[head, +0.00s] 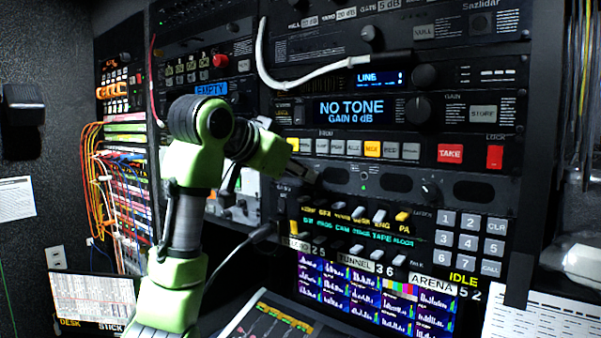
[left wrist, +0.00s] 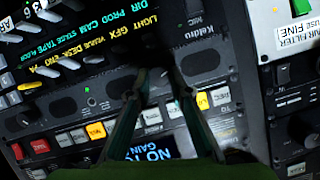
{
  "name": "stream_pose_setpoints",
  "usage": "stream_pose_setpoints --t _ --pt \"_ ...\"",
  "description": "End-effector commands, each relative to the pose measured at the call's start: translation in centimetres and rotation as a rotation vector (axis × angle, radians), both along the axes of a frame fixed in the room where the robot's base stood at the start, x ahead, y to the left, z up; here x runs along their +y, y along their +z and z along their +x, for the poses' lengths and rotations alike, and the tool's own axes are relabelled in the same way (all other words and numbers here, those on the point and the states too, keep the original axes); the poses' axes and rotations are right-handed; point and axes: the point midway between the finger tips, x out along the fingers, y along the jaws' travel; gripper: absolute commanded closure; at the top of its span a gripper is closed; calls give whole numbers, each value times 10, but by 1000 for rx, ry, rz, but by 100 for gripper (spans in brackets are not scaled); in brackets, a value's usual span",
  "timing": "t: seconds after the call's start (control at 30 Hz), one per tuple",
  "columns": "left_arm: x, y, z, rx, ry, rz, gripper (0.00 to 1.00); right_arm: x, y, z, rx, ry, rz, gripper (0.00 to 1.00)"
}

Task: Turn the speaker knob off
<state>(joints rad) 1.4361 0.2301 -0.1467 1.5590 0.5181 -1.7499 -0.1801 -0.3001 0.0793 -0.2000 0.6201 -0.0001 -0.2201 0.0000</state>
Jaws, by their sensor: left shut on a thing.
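My left gripper (head: 308,178) reaches in from the left to the left end of the black speaker panel (head: 415,198). Its fingers also show in the left wrist view (left wrist: 158,90), closed in on a dark thing at the panel, which looks like the speaker knob. The fingers mostly hide this knob, and its pointer cannot be read. Farther right on the panel is another dark knob (head: 430,189) with a light mark, between dark oval grilles. A small green light (head: 364,187) is lit on the panel. My right gripper is in neither view.
Above the panel is a row of buttons with a lit yellow one (head: 373,149) and a red TAKE button (head: 451,153). Below are several switches, a keypad (head: 468,241) and monitor screens (head: 370,290). A white cable (head: 300,82) hangs across the upper rack.

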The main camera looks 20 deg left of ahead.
Motion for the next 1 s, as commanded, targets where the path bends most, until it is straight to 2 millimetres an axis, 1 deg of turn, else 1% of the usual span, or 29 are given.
stream_pose_setpoints --t 0.03,0.2,0.5,0.73,1.0 --pt "0 -3 0 22 -2 -40 100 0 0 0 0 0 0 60" --pt "1 -3 1 73 -1 -175 100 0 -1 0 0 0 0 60" --pt "2 -4 1 137 -1 -349 100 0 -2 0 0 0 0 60" --pt "3 -4 2 160 -1 -413 100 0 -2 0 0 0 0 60" --pt "3 -5 2 168 -1 -432 100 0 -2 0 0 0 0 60"
